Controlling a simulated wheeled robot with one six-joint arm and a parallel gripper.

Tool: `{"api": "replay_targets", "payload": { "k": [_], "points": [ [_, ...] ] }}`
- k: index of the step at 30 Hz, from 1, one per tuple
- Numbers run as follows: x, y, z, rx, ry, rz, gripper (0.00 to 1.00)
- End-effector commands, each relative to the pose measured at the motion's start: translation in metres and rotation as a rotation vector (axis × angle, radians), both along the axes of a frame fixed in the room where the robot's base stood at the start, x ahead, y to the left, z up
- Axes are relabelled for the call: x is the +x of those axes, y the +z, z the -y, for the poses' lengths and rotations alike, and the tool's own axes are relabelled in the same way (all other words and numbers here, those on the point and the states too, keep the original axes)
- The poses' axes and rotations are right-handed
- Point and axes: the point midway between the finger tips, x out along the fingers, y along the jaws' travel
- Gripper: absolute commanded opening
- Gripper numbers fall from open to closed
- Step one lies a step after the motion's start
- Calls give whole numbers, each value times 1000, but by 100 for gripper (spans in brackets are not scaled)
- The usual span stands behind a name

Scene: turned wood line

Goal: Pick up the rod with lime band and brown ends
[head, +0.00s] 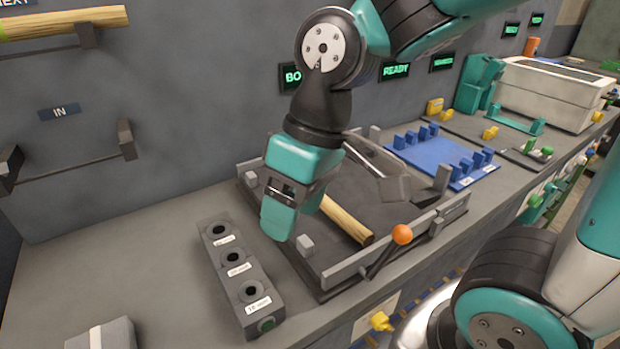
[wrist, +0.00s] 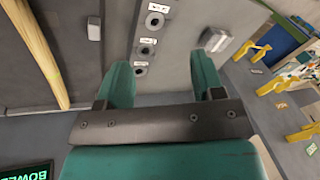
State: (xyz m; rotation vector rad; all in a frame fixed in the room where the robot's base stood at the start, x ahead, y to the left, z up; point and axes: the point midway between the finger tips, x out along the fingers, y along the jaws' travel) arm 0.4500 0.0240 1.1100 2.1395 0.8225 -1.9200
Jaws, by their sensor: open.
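A wooden rod (head: 65,22) rests on a wall bracket at the upper left of the head view.
A grey block with three holes (head: 238,270) stands left of the fixture. An orange-knobbed lever (head: 402,235) stands at the fixture's front. A blue rack (head: 425,162) lies behind right. An empty "IN" bracket (head: 80,170) is on the wall. The left counter is mostly clear.

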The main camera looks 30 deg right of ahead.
Motion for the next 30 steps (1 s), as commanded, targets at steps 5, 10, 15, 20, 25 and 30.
{"api": "replay_targets", "payload": {
  "k": [5,10,15,20,25,30],
  "points": [
    [104,29,58,-138,-241,-43,62],
    [167,28,117,-241,-424,-84,62],
    [189,17,145,-284,-504,-108,62],
    [189,-13,148,-289,-511,-115,62],
    [188,-52,149,-287,-511,-114,62],
    [188,-85,149,-287,-511,-111,62]
  ]
}}
